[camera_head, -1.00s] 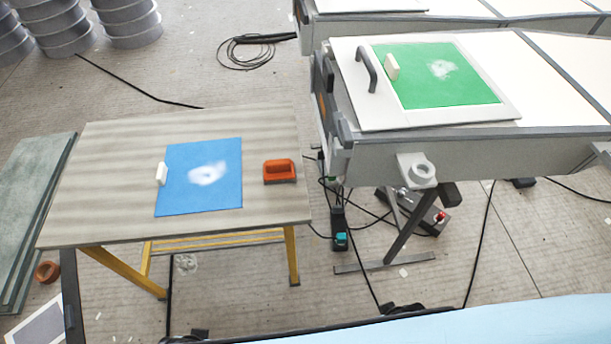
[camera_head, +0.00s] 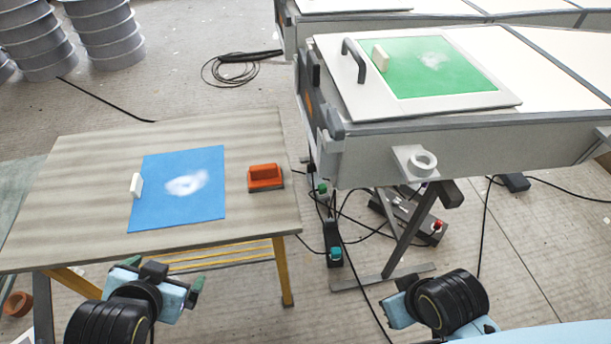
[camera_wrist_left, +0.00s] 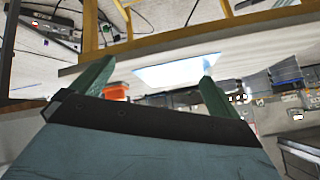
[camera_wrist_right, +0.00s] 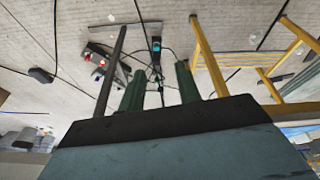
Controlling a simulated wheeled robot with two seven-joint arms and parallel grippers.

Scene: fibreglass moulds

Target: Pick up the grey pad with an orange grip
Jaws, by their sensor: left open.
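The grey pad with an orange grip (camera_head: 265,177) lies on the right part of the wooden table, right of the blue sheet (camera_head: 150,212). Its orange grip faces up and its grey base shows as a thin edge. My left gripper (camera_head: 160,274) is open and empty at the table's near edge, left of and nearer than the pad. In the left wrist view the orange grip (camera_wrist_left: 117,91) shows beside one green finger. My right gripper shows in its wrist view with its green fingers (camera_wrist_right: 158,88) apart and nothing between them; it is well away from the pad.
A white block (camera_head: 136,186) stands at the blue sheet's left edge. The wooden table (camera_head: 80,170) is otherwise clear. To the right, a mould bench (camera_head: 450,150) carries a green sheet (camera_head: 455,72), a white block and a dark handle. Cables and a stand lie on the floor between.

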